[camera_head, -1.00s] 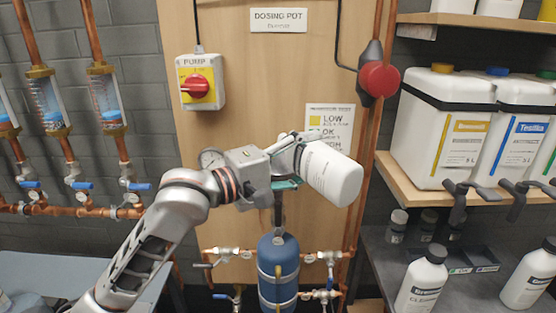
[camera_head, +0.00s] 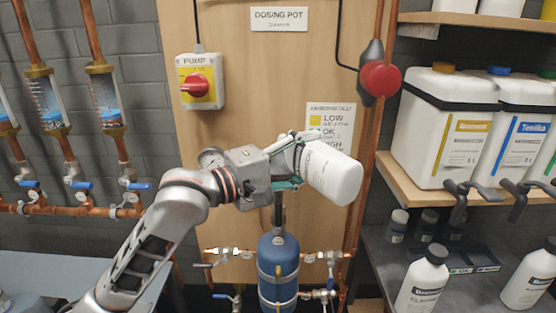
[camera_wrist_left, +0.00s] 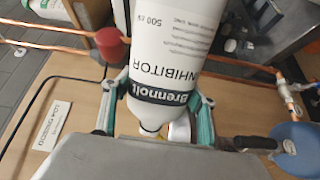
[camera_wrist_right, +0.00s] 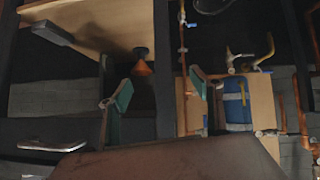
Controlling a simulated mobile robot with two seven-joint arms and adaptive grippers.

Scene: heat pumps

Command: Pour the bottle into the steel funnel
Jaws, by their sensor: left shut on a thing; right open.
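A white bottle (camera_head: 335,176) is tilted in front of the wooden board, its broad end low on the right in the head view. My left gripper (camera_head: 291,160) is shut on it near the neck end. In the left wrist view the bottle (camera_wrist_left: 172,60) has a dark label band and printed INHIBITOR, between the teal fingers (camera_wrist_left: 170,120). A pale round thing shows beside its neck; I cannot tell whether it is the steel funnel. The funnel is not clearly seen in the head view. My right gripper (camera_wrist_right: 160,83) is open and empty, seen only in its wrist view.
A blue dosing pot (camera_head: 278,268) with copper pipes and valves stands below the left gripper. A red-knobbed pump switch (camera_head: 197,86) is on the board. White canisters (camera_head: 440,125) fill the right shelf; bottles (camera_head: 422,280) stand below.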

